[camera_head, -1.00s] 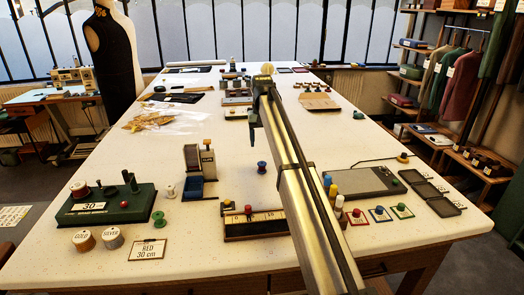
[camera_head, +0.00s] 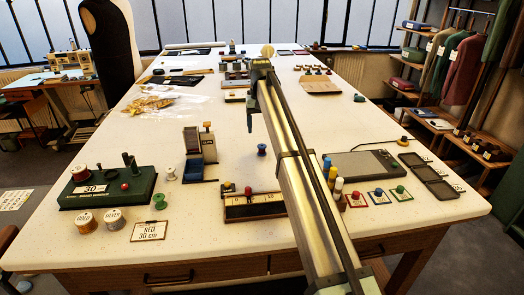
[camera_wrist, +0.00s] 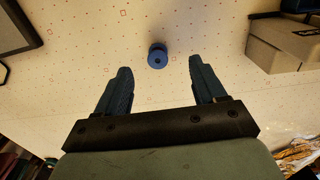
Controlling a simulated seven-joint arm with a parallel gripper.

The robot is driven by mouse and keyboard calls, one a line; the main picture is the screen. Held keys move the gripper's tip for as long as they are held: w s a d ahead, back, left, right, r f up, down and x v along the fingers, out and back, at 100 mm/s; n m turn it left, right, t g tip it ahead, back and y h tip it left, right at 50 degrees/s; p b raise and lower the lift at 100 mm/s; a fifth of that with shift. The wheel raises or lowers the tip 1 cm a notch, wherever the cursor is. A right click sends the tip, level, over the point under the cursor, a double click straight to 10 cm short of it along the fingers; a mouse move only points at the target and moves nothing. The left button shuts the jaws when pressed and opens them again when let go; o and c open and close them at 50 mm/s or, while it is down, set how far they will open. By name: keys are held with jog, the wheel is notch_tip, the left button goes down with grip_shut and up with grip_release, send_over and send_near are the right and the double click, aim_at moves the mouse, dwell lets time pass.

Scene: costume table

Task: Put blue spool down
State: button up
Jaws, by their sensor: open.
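The blue spool (camera_head: 262,150) stands on the white table top (camera_head: 235,185), to the right of the blue-fronted dispenser. In the wrist view the blue spool (camera_wrist: 157,56) lies beyond my two fingertips, roughly midway between their lines and apart from both. My gripper (camera_wrist: 157,76) is open and empty. In the head view my gripper (camera_head: 250,120) hangs from the end of the arm, above and a little behind the spool.
A dispenser (camera_head: 195,165) stands left of the spool, and a dark ruler block (camera_head: 252,207) lies in front of it. A green winder (camera_head: 107,188) and spools are at front left. A grey pad (camera_head: 365,165) is at right. Table around the spool is clear.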

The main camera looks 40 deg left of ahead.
aim_at(262, 146)
jog(key=s+d+f, duration=0.1)
jog(key=s+d, duration=0.1)
jog(key=s+d+f, duration=0.3)
jog(key=s+d, duration=0.2)
jog(key=shift+d+f, duration=0.1)
jog(key=shift+f, duration=0.3)
jog(key=s+d+f+t+y, duration=0.1)
jog(key=d, duration=0.1)
jog(key=s+d+f+t+y, duration=0.1)
jog(key=s+d+f, duration=0.1)
jog(key=shift+s+d+t, duration=0.1)
jog(key=shift+s+t, duration=0.05)
jog(key=shift+t, duration=0.15)
jog(key=shift+s+d+f+t+y, duration=0.1)
jog(key=shift+d+t+y, duration=0.2)
jog(key=shift+t+y, duration=0.25)
jog(key=shift+r+t+y, duration=0.3)
jog(key=shift+t+y, duration=0.15)
jog(key=shift+y, duration=0.1)
jog(key=w+a+r+t+y, duration=0.4)
jog(key=r, duration=0.2)
jog(key=x, duration=0.9)
jog(key=f+x, duration=0.1)
jog(key=x, duration=0.3)
jog(key=shift+s+a+f, duration=0.1)
jog(key=shift+s+a, duration=0.05)
jog(key=shift+c, duration=0.2)
jog(key=c, duration=1.2)
